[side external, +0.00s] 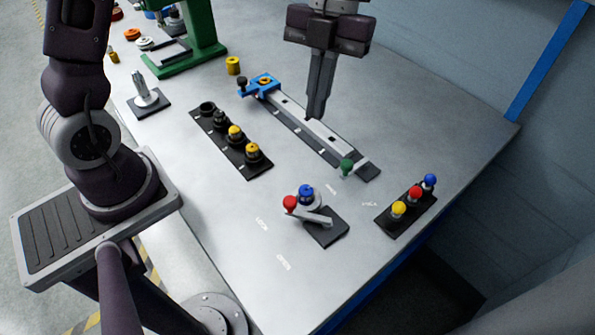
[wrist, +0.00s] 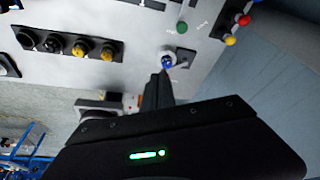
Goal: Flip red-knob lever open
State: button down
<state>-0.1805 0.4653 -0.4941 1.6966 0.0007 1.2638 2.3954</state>
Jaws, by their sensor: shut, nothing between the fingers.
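The red-knob lever (side external: 311,215) is a pale arm with a red ball knob (side external: 290,202) at its left end. It lies across a black base plate (side external: 326,237). In the wrist view my gripper (wrist: 161,76) overlaps the area below the blue pulley top (wrist: 168,60); the red knob is not visible there.
A rail (side external: 310,128) with a blue bracket (side external: 264,85) and green knob (side external: 347,167) lies behind. A pulley rack (side external: 230,142) is left; a rack of yellow, red and blue knobs (side external: 407,212) is right. The table front around the labels is clear.

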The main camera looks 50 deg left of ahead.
aim_at(292, 198)
jog(key=x, duration=1)
jog(key=shift+s+f, duration=0.1)
jog(key=shift+s, duration=0.05)
jog(key=shift+s+d+f, duration=0.1)
jog(key=shift+s+d, duration=0.2)
jog(key=shift+s, duration=0.25)
jog(key=shift+s+d, duration=0.25)
jog(key=shift+s, duration=0.35)
jog(key=shift+s+d+f, duration=0.1)
jog(key=shift+s+d, duration=0.2)
jog(key=shift+s, duration=0.2)
jog(key=shift+s, duration=0.1)
jog(key=shift+s+n, duration=0.15)
jog(key=shift+n, duration=0.65)
jog(key=shift+s+n+h, duration=0.15)
jog(key=shift+n+h, duration=0.15)
jog(key=shift+n, duration=0.2)
jog(key=shift+s, duration=0.1)
jog(key=shift+s+d, duration=0.1)
